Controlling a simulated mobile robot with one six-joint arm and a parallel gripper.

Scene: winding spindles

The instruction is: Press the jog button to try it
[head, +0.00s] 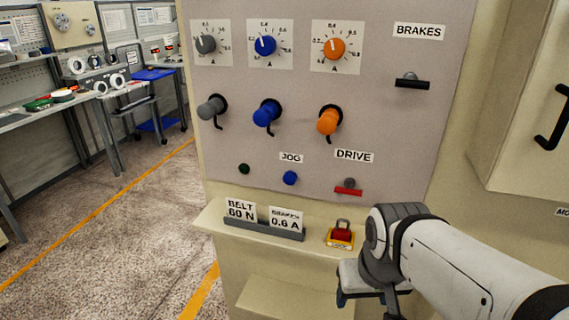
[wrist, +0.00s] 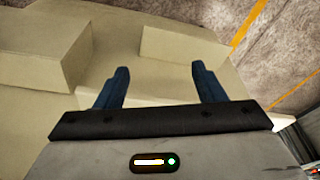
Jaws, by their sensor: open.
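The blue jog button (head: 290,178) sits on the grey panel just below the JOG label (head: 291,158). A dark green round button or lamp (head: 244,169) is to its left. My gripper (head: 370,301) is low at the right in the head view, below the shelf and well below and to the right of the jog button. In the wrist view my gripper (wrist: 160,88) shows two blue fingers wide apart with nothing between them. The jog button does not show in the wrist view.
A shelf (head: 217,217) juts out below the panel, with a card holder (head: 264,230) and a red padlock on a yellow base (head: 341,234). The red DRIVE switch (head: 348,188) is right of the button. Dials and coloured knobs sit above. Floor at left is clear.

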